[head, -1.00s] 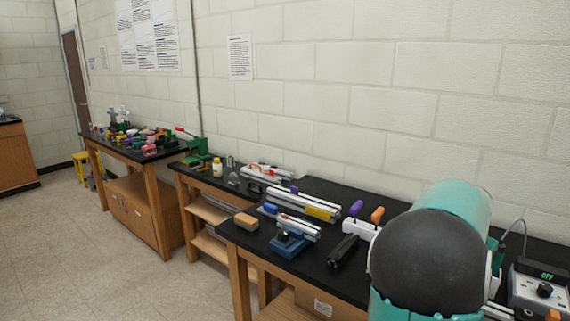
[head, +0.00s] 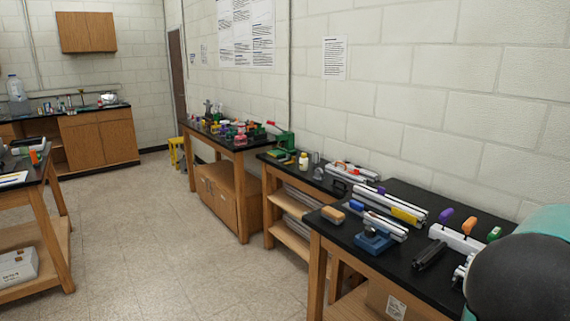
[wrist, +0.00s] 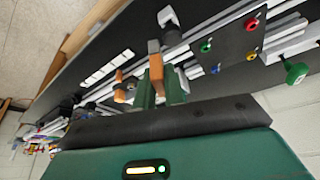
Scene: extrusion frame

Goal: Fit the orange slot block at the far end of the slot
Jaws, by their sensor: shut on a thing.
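In the wrist view, my gripper (wrist: 159,90) has its green fingers closed on an orange block (wrist: 155,68), the orange slot block. The block stands out beyond the fingertips above the black bench. Pale extrusion rails lie behind it; I cannot tell whether it touches one. In the head view, a slotted aluminium extrusion (head: 388,204) lies on the near bench with a yellow block (head: 407,215) and a purple block (head: 382,190). Another extrusion with a blue block (head: 356,208) rests on a blue vise (head: 375,242). My gripper is outside the head view.
A white holder (head: 456,238) with coloured handles and a black tool (head: 430,254) lie on the near bench. The floor (head: 180,250) left of the benches is clear.

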